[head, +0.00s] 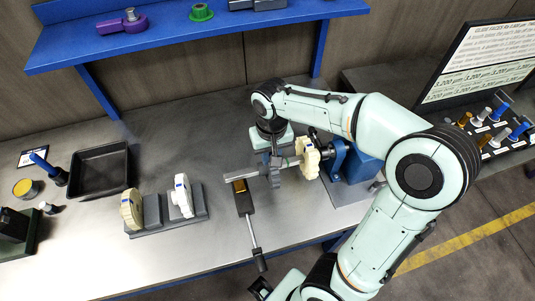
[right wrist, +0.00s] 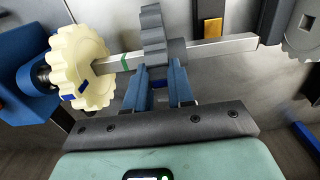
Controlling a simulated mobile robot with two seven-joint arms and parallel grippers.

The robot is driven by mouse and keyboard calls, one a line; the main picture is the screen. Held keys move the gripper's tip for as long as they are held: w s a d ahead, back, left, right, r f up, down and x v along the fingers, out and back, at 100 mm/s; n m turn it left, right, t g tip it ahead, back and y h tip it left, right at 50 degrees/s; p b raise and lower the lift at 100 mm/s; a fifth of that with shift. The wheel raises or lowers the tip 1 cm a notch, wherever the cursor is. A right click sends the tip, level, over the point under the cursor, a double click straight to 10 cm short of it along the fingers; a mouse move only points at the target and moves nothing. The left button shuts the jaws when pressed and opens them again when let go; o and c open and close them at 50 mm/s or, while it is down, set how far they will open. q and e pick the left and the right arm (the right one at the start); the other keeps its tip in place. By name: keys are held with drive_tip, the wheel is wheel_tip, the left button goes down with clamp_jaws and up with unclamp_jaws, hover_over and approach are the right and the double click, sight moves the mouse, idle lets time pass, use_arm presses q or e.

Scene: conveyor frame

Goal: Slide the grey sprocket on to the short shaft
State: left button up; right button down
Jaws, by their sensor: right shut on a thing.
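The grey sprocket (right wrist: 153,32) is a toothed disc with a hub, held upright between the two blue fingers of my right gripper (right wrist: 160,80). In the head view the sprocket (head: 277,179) is partly hidden below my right gripper (head: 276,158). A straight silver square shaft (right wrist: 222,47) shows on both sides of the sprocket, which appears to be around it. I cannot tell how the bore sits. The shaft carries a green mark and runs to a cream sprocket (right wrist: 80,68) at the blue drive unit (head: 358,163). My left gripper is not in view.
A black tool with a yellow panel (head: 240,187) lies under the shaft's free end. A black tray (head: 101,149) sits further left. The bench front is mostly clear.

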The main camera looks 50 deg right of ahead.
drive_tip(key=shift+s+d, duration=0.45)
drive_tip(key=shift+d, duration=0.3)
drive_tip(key=shift+s+d, duration=0.45)
drive_tip(key=shift+d, duration=0.3)
drive_tip(key=c, duration=0.9)
unclamp_jaws()
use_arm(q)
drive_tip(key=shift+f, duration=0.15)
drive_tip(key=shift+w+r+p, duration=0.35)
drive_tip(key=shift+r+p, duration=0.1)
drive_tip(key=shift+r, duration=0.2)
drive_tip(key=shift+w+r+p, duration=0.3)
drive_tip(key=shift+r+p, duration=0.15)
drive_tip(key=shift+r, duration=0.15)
use_arm(e)
wheel_tip(320, 180, up, 13)
drive_tip(key=shift+s+a+r, duration=0.1)
drive_tip(key=shift+r, duration=0.1)
